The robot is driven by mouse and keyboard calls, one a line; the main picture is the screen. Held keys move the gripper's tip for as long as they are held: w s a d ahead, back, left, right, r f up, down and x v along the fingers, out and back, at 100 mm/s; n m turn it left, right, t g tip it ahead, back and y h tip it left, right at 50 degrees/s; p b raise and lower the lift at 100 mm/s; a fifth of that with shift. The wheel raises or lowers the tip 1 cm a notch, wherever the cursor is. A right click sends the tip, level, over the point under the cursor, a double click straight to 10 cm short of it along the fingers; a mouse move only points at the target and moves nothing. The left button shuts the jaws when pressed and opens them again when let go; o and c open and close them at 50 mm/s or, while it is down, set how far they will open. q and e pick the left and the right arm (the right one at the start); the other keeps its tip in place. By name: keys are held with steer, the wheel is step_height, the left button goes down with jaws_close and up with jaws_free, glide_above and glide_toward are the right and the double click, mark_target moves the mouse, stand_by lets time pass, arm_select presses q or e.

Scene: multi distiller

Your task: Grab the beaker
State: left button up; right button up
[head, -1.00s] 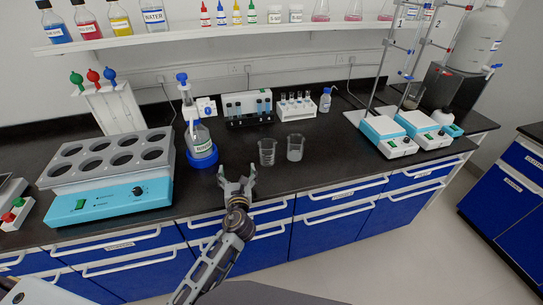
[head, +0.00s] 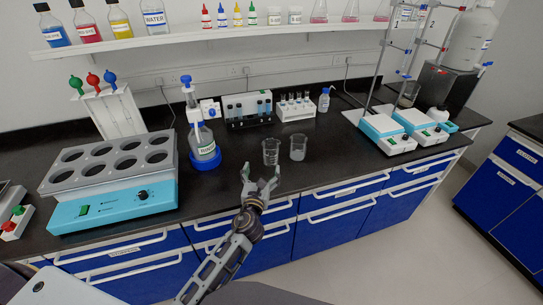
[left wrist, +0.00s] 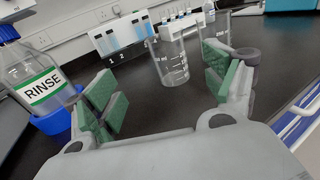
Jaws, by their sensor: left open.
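Two clear glass beakers stand upright side by side near the front of the black bench. The left beaker (head: 271,151) is nearer my left gripper (head: 260,176), and the right beaker (head: 298,148) is just beside it. In the left wrist view the left beaker (left wrist: 172,60) stands ahead, between the two green-padded fingers of my left gripper (left wrist: 165,95) but beyond their tips. Part of the other beaker (left wrist: 217,28) shows behind the right finger. My left gripper is open and empty, at the bench's front edge. My right gripper is not in view.
A rinse bottle in a blue holder (head: 204,163) stands left of the beakers. A water bath (head: 112,180) is further left. Test-tube racks (head: 295,107) stand behind, and stirrer plates (head: 388,135) to the right. The bench right of the beakers is clear.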

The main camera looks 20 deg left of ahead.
mark_target(270, 152)
arm_select(q)
steer(key=shift+d+r+h, duration=0.2)
steer(key=shift+d+h, duration=0.1)
steer(key=shift+d, duration=0.2)
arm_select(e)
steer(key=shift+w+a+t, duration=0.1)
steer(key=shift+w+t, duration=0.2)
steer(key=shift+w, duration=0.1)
arm_select(q)
steer(key=shift+w, duration=0.15)
steer(key=shift+w+a, duration=0.2)
steer(key=shift+w, duration=1.25)
steer(key=shift+w+a, duration=0.15)
steer(key=shift+w, duration=1.3)
steer(key=shift+w+a, duration=0.1)
steer(key=shift+w, duration=1.2)
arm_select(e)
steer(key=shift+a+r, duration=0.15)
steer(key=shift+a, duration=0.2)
arm_select(q)
steer(key=shift+f, duration=0.1)
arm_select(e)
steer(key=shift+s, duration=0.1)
